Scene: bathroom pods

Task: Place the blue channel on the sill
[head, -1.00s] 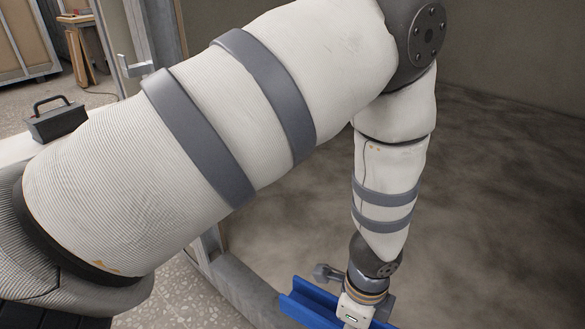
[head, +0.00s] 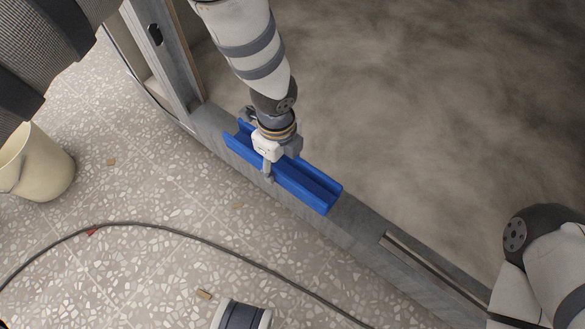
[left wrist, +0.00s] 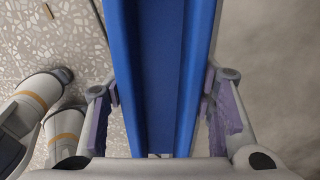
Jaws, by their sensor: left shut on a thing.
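The blue channel (head: 310,187) is a long, straight trough with raised sides, its open side facing up. My left gripper (head: 268,172) is shut on it near the middle. In the left wrist view the channel (left wrist: 158,70) runs lengthwise between the two fingers. The sill (head: 362,228) is a long grey beam between the terrazzo floor and the dark pod floor. In the head view the channel lies over the sill and roughly in line with it. I cannot tell whether it touches the sill or hangs just above. My right gripper is out of view.
A metal upright (head: 170,65) rises at the sill's far left end. A slotted rail (head: 435,265) runs along the sill's nearer right part. A cream bucket (head: 38,165), a dark cable (head: 200,236) and a spool-like drum (head: 241,315) are on the terrazzo. My right arm shows at lower right.

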